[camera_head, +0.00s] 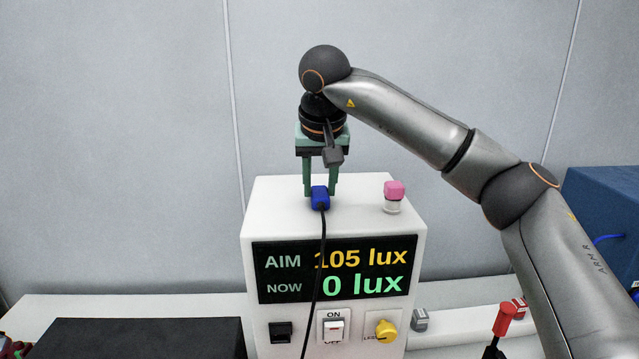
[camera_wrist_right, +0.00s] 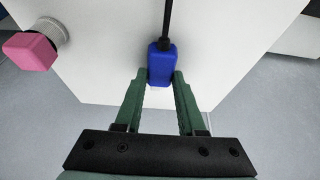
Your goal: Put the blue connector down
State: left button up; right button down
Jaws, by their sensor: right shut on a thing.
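The blue connector (camera_head: 320,198), with a black cable running from it, is at the top of the white box (camera_head: 270,215). My right gripper (camera_head: 321,192) comes down from above with its green fingers shut on the connector. In the right wrist view the connector (camera_wrist_right: 161,64) sits between the fingertips (camera_wrist_right: 160,78) against the white surface. I cannot tell whether it rests on the box or is held just above it. The cable hangs down the front of the box, across the display. My left gripper is not in view.
A pink-capped knob (camera_head: 393,196) stands on the box top, right of the connector. The front has a display (camera_head: 335,270) reading AIM 105 lux, NOW 0 lux, a switch (camera_head: 334,326) and a yellow dial (camera_head: 386,331). A red-handled tool (camera_head: 505,318) stands at lower right.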

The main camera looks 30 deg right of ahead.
jog(key=shift+r, duration=0.1)
jog(key=c, duration=0.5)
grip_release()
jog(key=p+v, duration=0.1)
jog(key=v, duration=1.1)
